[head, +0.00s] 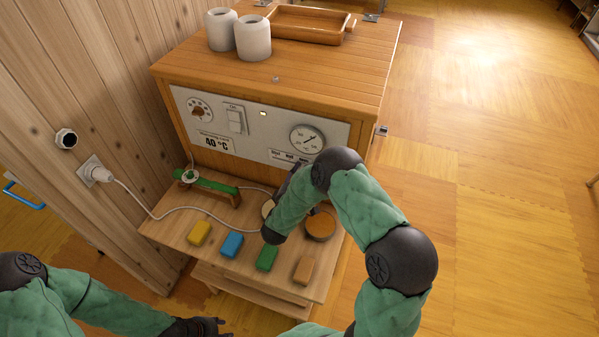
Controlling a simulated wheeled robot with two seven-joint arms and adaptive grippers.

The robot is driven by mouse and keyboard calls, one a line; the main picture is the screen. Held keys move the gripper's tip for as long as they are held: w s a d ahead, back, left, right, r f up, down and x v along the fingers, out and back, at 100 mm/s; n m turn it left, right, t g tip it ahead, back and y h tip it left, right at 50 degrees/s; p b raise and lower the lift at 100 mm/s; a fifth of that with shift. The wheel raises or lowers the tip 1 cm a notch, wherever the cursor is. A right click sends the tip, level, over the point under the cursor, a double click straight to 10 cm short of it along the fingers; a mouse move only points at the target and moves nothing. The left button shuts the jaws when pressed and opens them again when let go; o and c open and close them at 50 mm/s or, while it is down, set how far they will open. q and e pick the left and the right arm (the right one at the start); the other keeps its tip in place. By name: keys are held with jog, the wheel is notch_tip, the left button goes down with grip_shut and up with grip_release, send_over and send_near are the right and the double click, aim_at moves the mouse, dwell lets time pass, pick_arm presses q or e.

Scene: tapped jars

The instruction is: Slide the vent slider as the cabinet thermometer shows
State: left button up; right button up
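The cabinet thermometer (307,139) is a round white dial on the cabinet's pale front panel; its needle slants, but the reading is too small to make out. Just below it is a row of small dark labels (290,156), apparently the vent slider's scale. The slider's knob cannot be made out, and my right arm covers the area beneath. My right gripper (284,186) is a dark shape in front of the cabinet's lower front, mostly hidden behind my green forearm; its fingers cannot be seen clearly. My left gripper (208,326) is low at the bottom edge, away from the cabinet.
The panel also carries a knob dial (200,109), a rocker switch (235,120), a lit lamp (263,113) and a "40 °C" label (216,143). Yellow (199,232), blue (231,244), green (266,257) and brown (304,270) blocks line the shelf. White jars (253,38) and a wooden tray (300,36) stand on top.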

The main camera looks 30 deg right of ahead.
jog(key=shift+r, duration=0.1)
jog(key=v, duration=1.2)
jog(key=shift+d, duration=0.1)
dwell(0.6)
